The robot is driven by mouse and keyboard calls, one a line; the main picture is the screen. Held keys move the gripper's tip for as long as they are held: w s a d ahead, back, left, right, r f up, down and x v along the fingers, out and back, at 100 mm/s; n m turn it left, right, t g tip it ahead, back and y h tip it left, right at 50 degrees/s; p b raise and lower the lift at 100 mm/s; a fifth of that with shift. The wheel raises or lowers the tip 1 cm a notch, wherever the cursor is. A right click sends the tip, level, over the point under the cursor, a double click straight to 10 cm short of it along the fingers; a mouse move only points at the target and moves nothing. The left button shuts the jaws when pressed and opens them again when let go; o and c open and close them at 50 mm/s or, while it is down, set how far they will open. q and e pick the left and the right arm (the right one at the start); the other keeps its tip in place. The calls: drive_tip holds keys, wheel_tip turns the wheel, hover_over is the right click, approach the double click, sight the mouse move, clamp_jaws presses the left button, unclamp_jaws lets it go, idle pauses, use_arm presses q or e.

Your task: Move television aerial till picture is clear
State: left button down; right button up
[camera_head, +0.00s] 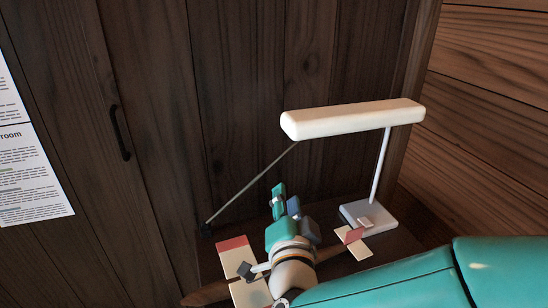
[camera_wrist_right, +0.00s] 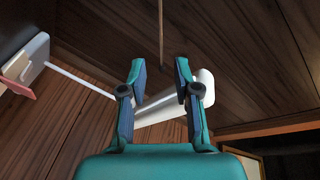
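A thin greyish rod (camera_head: 250,185), which looks like the aerial, slants up to the right from a small dark foot (camera_head: 206,230). Its upper end meets the left end of a white bar in the picture; I cannot tell if they touch. The rod also shows in the right wrist view (camera_wrist_right: 161,30), beyond the fingers and lined up with the gap between them. My right gripper (camera_head: 286,196) is open and empty, to the right of the rod in the head view; its teal fingers stand apart in the wrist view (camera_wrist_right: 161,68). No television screen or picture is visible. My left gripper is out of view.
A white-headed lamp (camera_head: 355,117) stands on a thin pole and pale base (camera_head: 368,216), close to the right gripper. Red-and-cream flat pieces (camera_head: 236,259) (camera_head: 353,243) lie on the dark wooden surface (camera_head: 400,247). Dark plank panels with a black handle (camera_head: 119,133) stand behind.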

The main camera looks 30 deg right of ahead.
drive_tip(key=p, duration=0.8)
approach(284, 154)
drive_tip(key=x, duration=1)
drive_tip(key=shift+w+d+f, duration=0.1)
drive_tip(key=shift+w, duration=0.05)
clamp_jaws()
